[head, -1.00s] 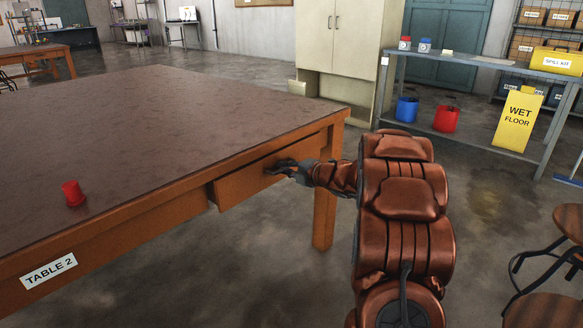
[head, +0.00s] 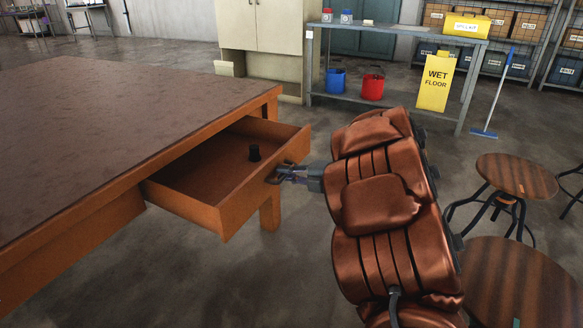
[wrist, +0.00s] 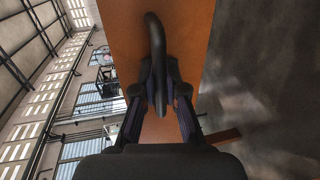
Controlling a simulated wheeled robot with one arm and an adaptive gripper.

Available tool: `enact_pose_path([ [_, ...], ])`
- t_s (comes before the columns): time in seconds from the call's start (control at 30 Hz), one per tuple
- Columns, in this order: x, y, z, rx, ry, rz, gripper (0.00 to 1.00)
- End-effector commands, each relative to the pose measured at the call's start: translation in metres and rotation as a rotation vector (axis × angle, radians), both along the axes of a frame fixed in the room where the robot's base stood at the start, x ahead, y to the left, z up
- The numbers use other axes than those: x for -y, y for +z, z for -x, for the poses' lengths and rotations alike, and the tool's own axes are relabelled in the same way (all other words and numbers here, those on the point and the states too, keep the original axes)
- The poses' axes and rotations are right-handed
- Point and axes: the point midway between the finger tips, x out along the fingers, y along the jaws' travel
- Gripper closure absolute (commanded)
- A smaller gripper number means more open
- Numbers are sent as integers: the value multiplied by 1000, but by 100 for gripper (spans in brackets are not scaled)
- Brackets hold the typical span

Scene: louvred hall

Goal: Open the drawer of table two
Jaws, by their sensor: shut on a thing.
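Table two (head: 110,120) fills the left of the head view, with a dark brown top. Its drawer (head: 235,207) stands pulled well out of the frame, and its inside shows. My gripper (head: 279,175) is at the middle of the drawer front, shut on the dark handle. In the wrist view the curved handle (wrist: 155,40) runs between the fingers of my gripper (wrist: 158,95), against the orange-brown drawer front (wrist: 185,40).
Round wooden stools (head: 517,175) stand at the right. A grey shelf bench (head: 400,36) with a blue bucket (head: 336,81), a red bucket (head: 373,87) and a yellow wet floor sign (head: 437,83) is at the back. The floor in front of the drawer is clear.

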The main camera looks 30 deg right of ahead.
Motion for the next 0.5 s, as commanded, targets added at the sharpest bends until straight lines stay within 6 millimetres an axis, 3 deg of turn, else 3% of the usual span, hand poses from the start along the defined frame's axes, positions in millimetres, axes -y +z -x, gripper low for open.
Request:
enact_pose_path([
  [0.5, -6, 0, 4, 0, 18, -1, 100],
])
